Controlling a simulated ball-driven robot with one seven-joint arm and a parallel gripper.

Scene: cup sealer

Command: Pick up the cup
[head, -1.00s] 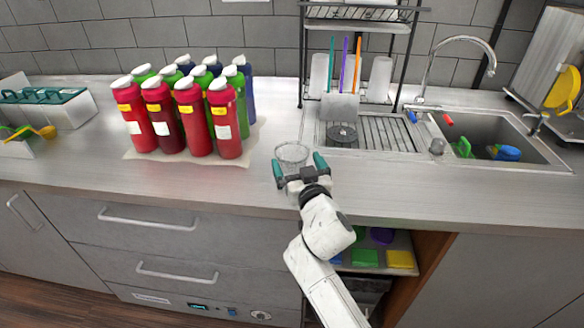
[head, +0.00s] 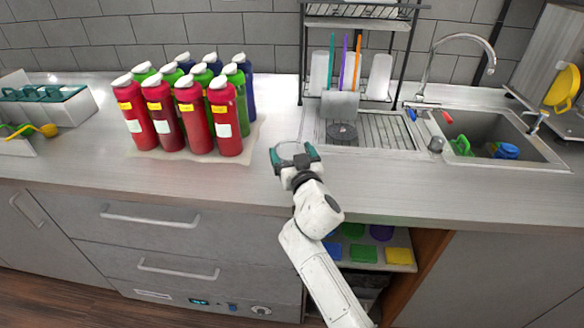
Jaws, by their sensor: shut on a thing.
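A clear, see-through cup (head: 292,149) stands out faintly over the counter, left of the dish rack; only its upper rim shows well. My gripper (head: 293,154) has one green-tipped finger on each side of the cup and is shut on it. The gripper body and wrist hide the lower part of the cup. I cannot tell whether its base still touches the counter.
Several red, green and blue bottles (head: 190,108) stand on a mat to the left. A dish rack (head: 345,75) and a sink (head: 495,140) are to the right. A white box (head: 70,110) sits at far left. The counter (head: 180,178) in front is clear.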

